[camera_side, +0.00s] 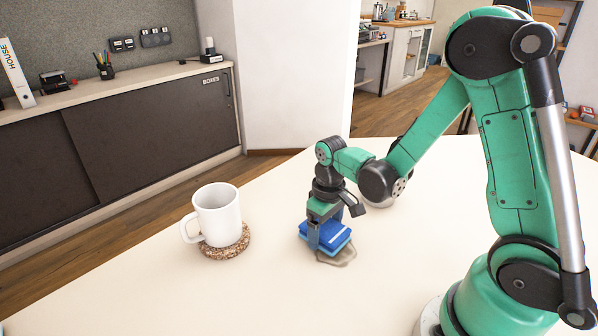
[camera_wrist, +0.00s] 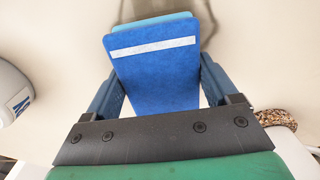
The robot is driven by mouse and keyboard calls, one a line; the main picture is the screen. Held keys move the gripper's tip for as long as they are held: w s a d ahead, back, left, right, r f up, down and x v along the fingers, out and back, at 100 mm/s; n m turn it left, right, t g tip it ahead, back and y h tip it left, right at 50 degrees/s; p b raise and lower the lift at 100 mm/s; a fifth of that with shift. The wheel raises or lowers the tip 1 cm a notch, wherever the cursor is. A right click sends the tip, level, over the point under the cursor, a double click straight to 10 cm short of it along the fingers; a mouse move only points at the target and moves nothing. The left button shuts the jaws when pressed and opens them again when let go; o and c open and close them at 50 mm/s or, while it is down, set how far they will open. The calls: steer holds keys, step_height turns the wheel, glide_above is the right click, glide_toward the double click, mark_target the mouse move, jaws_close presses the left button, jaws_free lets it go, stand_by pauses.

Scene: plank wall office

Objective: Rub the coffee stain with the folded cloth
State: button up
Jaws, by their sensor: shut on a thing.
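The folded cloth (camera_side: 334,236) is blue with a pale stripe, and it also shows in the wrist view (camera_wrist: 155,75). My gripper (camera_side: 325,238) points down and is shut on the cloth, with a finger on each side of it in the wrist view. The coffee stain (camera_side: 347,258) is a thin grey-brown mark on the table. It shows past the cloth's front edge, and at the top of the wrist view (camera_wrist: 207,27). The cloth covers part of it. I cannot tell whether the cloth touches the table.
A white mug (camera_side: 217,215) stands on a round cork coaster (camera_side: 228,250) left of my gripper. The coaster also shows at the right of the wrist view (camera_wrist: 276,118). The cream table (camera_side: 265,305) is clear around the stain. A dark cabinet (camera_side: 150,130) stands behind.

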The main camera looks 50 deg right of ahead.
mark_target(344, 262)
steer(key=shift+s+d, duration=0.1)
steer(key=shift+s, duration=3.15)
steer(key=shift+a, duration=1.05)
steer(key=shift+w+a+f, duration=0.1)
steer(key=shift+w+a, duration=0.05)
steer(key=shift+w, duration=4.55)
steer(key=shift+s, duration=4.75)
steer(key=r, duration=0.3)
steer(key=shift+s, duration=0.35)
steer(key=shift+r, duration=2.55)
